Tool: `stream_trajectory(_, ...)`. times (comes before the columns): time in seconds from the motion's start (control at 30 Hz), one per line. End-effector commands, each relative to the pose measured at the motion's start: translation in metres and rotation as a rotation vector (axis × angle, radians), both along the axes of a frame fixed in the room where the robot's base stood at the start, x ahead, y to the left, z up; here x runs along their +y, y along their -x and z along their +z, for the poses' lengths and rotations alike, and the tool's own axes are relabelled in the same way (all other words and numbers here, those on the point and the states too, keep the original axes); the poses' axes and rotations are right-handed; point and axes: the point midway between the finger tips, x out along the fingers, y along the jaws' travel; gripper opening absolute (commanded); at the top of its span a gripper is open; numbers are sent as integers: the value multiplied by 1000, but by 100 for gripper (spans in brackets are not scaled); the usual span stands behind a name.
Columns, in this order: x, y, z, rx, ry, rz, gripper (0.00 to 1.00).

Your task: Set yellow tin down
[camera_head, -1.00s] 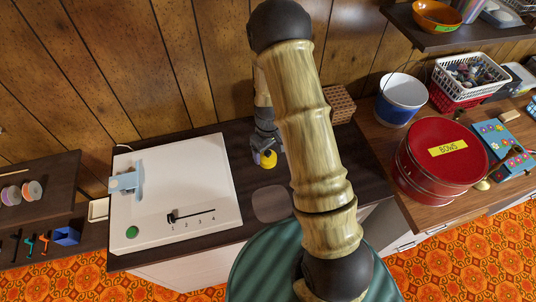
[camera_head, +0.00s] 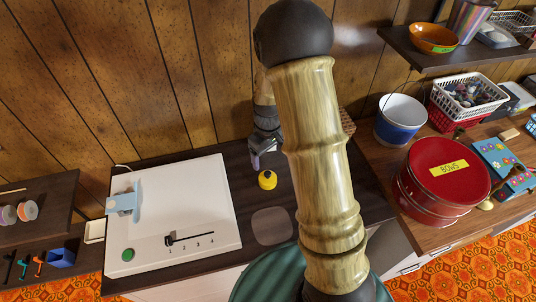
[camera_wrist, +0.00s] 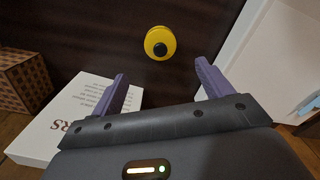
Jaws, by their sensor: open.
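The yellow tin (camera_head: 267,180) stands on the dark tabletop, right of the white machine plate. It has a dark round spot on top. In the wrist view the yellow tin (camera_wrist: 160,43) lies beyond my fingertips, with clear dark surface around it. My gripper (camera_head: 262,150) is behind the tin in the head view, apart from it. In the wrist view my gripper (camera_wrist: 160,82) shows two purple fingers spread apart with nothing between them. My arm hides part of the table to the right.
The white plate (camera_head: 195,200) with a lever fills the table's left. A grey rounded patch (camera_head: 272,226) lies in front of the tin. A white book (camera_wrist: 60,125) and a patterned box (camera_wrist: 22,80) are near my gripper. A red tin (camera_head: 430,200) stands at right.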

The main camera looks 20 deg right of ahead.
Motion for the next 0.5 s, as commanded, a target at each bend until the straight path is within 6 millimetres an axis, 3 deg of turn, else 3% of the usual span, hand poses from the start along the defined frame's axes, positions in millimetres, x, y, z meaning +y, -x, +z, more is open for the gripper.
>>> stream_trajectory(0.27, 0, 3, 4, -5, -1, -10, 79)
stream_trajectory(0.5, 0, 37, 48, -69, -13, -141, 79)
